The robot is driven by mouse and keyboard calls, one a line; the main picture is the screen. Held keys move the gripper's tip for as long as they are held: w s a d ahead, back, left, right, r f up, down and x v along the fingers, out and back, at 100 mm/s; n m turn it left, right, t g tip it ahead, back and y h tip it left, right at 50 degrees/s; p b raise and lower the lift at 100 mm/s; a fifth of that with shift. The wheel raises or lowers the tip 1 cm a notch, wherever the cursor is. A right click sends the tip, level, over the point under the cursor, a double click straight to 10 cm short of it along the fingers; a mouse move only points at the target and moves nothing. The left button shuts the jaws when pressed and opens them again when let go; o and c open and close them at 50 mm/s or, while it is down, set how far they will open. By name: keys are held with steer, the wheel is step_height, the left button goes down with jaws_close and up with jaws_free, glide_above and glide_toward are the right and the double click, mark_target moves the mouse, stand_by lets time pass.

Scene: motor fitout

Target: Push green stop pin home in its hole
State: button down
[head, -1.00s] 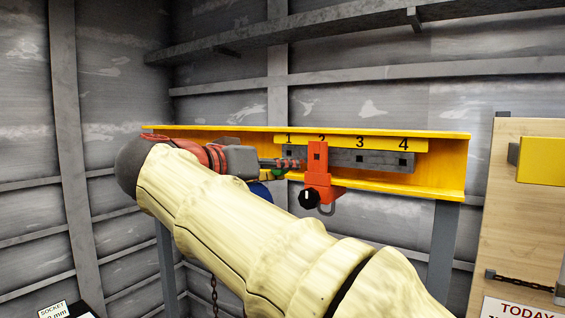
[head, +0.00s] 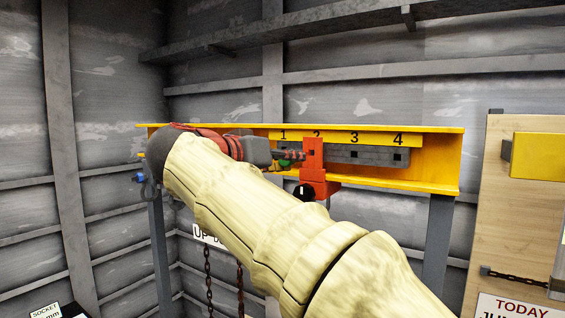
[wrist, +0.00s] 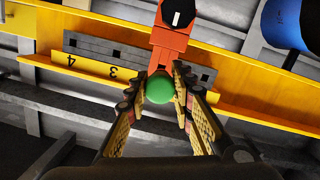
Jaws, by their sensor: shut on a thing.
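The green stop pin's round head (wrist: 160,88) sits between the fingertips of my gripper (wrist: 162,86) in the wrist view. My gripper is shut on it. In the head view my gripper (head: 293,155) comes from the left, and a bit of the green pin (head: 283,165) shows below its fingers. An orange trolley (head: 315,168) stands close by, at mark 2 of the dark bar with holes (head: 369,155). The pin's shank and its hole are hidden, so I cannot tell how deep it sits.
The yellow beam (head: 447,165) carries the bar and a number strip marked 1 to 4 (head: 340,138). The trolley has a black knob (wrist: 180,14) close to the gripper. A blue rounded thing (wrist: 283,24) lies at the upper right. A wooden board (head: 492,220) stands at the right.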

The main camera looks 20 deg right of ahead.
steer(key=shift+w+d, duration=0.25)
steer(key=shift+d, duration=0.15)
steer(key=shift+b, duration=1.1)
stand_by(1.4)
steer(key=shift+r+x, duration=0.2)
steer(key=shift+x, duration=1.25)
steer(key=shift+r+x, duration=0.2)
steer(key=shift+x, duration=1.25)
steer(key=c, duration=1.5)
jaws_free()
steer(key=shift+w, duration=0.15)
steer(key=shift+o, duration=0.2)
steer(key=shift+a, duration=0.15)
steer(key=v, duration=1.1)
steer(key=shift+s+a, duration=0.25)
steer(key=shift+a, duration=0.05)
steer(key=shift+r, duration=0.1)
